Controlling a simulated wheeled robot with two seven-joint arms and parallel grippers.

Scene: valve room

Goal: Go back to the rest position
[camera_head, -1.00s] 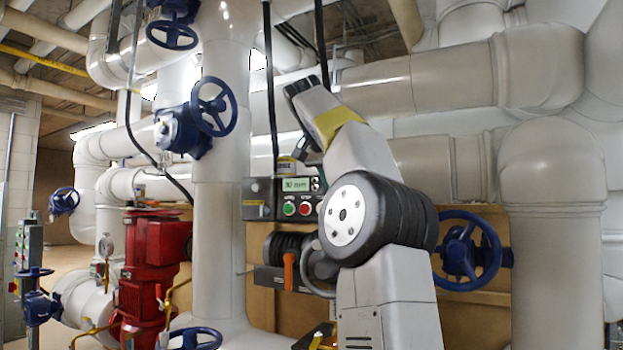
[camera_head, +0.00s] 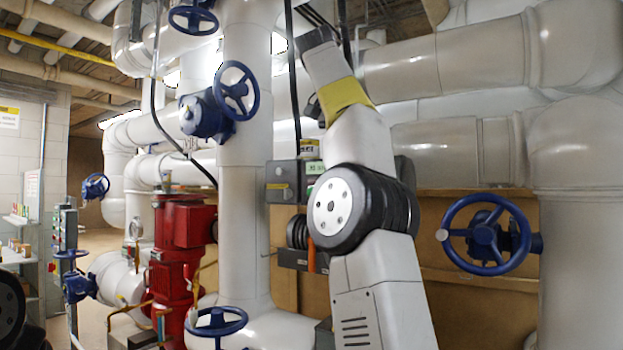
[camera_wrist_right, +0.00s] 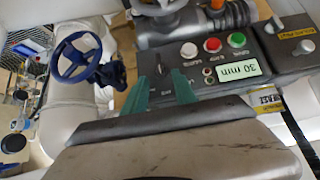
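My right arm rises through the middle of the head view, with a yellow band near its upper end. The fingers of its gripper cannot be made out there. In the right wrist view, my right gripper (camera_wrist_right: 160,76) shows two green fingers, apart, with nothing held between them. Beyond them is a grey control box (camera_wrist_right: 205,75) with red, green and white buttons and a display reading 30 mm. In the head view, my right arm hides most of this box (camera_head: 284,181). My left gripper is not in view.
A blue handwheel (camera_head: 487,235) is right of my arm. Another blue handwheel (camera_head: 236,91) sits on the thick vertical pipe (camera_head: 243,190) to the left. A red pump (camera_head: 180,250) stands further left. Large pipes (camera_head: 470,70) fill the upper right.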

